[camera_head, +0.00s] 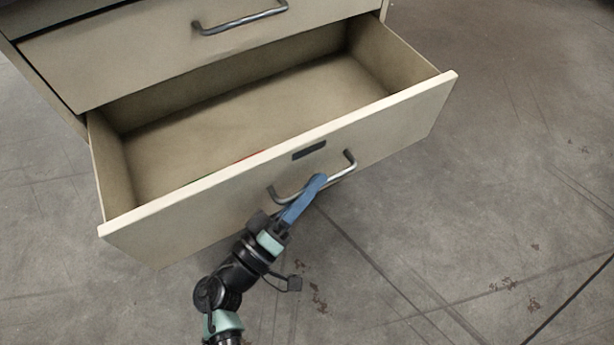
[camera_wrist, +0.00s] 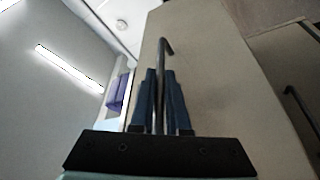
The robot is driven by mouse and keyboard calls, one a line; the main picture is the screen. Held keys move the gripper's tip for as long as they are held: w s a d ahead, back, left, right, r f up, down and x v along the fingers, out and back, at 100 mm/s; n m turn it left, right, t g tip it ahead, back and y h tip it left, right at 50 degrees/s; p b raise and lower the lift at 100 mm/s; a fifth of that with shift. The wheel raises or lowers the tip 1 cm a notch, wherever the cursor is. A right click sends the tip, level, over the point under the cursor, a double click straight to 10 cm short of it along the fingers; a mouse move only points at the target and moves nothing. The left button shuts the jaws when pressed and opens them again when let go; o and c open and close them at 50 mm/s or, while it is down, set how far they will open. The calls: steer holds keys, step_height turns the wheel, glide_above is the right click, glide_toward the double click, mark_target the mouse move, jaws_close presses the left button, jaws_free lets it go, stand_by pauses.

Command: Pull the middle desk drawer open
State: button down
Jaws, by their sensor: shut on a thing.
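The open desk drawer (camera_head: 225,195) is beige and pulled well out of the desk in the head view. Its metal bar handle (camera_head: 340,173) is on the drawer front, below a small dark label plate (camera_head: 309,150). My gripper (camera_head: 316,184) has blue fingers and is shut on this handle. In the wrist view the handle (camera_wrist: 162,60) runs between the two blue fingers (camera_wrist: 160,95). The part of the handle between the fingers is partly hidden. A small red thing (camera_head: 247,156) shows inside the drawer, mostly hidden behind the drawer front.
Another drawer (camera_head: 130,60) with a metal handle (camera_head: 240,20) is above the open one and is shut. The grey concrete floor (camera_head: 500,180) is clear to the right and in front of the open drawer.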

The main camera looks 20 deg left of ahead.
steer(key=shift+s+d, duration=0.15)
steer(key=shift+s, duration=0.05)
steer(key=c, duration=0.9)
jaws_free()
steer(key=p+v, duration=0.3)
steer(key=v, duration=1)
